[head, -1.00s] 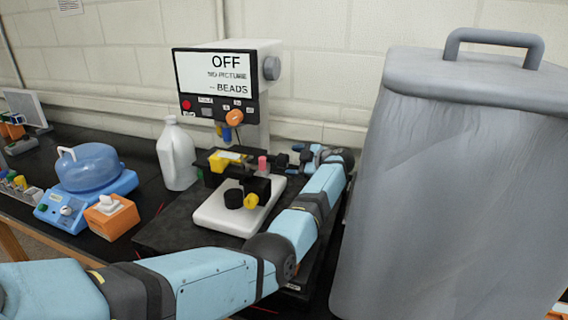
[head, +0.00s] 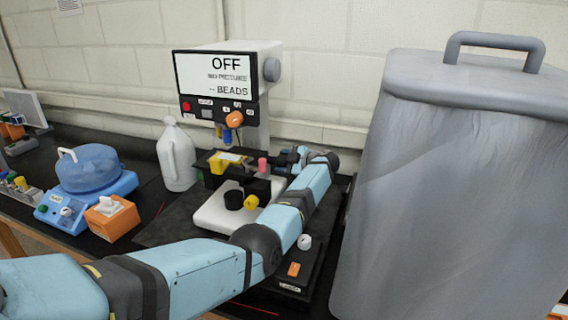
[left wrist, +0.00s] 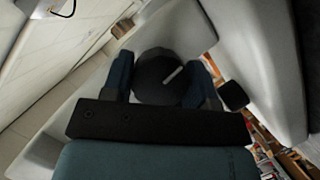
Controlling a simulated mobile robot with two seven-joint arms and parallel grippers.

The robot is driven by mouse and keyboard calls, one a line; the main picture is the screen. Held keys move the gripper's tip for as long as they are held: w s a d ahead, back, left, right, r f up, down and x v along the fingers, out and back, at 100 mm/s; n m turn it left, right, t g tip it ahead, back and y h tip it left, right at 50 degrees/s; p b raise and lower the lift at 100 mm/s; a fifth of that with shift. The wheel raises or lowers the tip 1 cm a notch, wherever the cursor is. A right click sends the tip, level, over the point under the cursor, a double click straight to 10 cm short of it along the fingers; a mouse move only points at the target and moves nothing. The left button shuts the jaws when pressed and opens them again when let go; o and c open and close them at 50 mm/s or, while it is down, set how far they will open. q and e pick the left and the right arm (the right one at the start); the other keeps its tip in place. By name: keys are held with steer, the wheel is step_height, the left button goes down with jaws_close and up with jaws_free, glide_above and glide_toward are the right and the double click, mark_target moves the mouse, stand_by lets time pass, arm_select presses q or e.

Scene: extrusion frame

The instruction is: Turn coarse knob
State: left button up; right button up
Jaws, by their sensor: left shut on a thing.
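The microscope (head: 228,216) stands on the bench with a white base and a screen reading OFF, NO PICTURE, BEADS. In the left wrist view a dark round knob (left wrist: 152,80) with a white mark on its face sits between the two fingers of my left gripper (left wrist: 163,70), which is shut on it. In the head view this gripper is at the right side of the microscope, and the knob it holds is hidden there. A black knob (head: 233,200) and a yellow knob (head: 251,202) show at the near side. My right gripper is not in view.
A small black box with an orange switch (head: 293,269) lies below my arm.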

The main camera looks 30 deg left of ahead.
arm_select(q)
steer(key=shift+f+n+y+b, duration=0.3)
steer(key=shift+n+b, duration=0.3)
steer(key=shift+b, duration=0.25)
steer(key=shift+r+n+t, duration=0.25)
steer(key=shift+n+t, duration=0.05)
steer(key=shift+t, duration=0.1)
steer(key=o, duration=0.9)
steer(key=shift+d, duration=0.25)
steer(key=b+v, duration=0.1)
steer(key=v, duration=0.6)
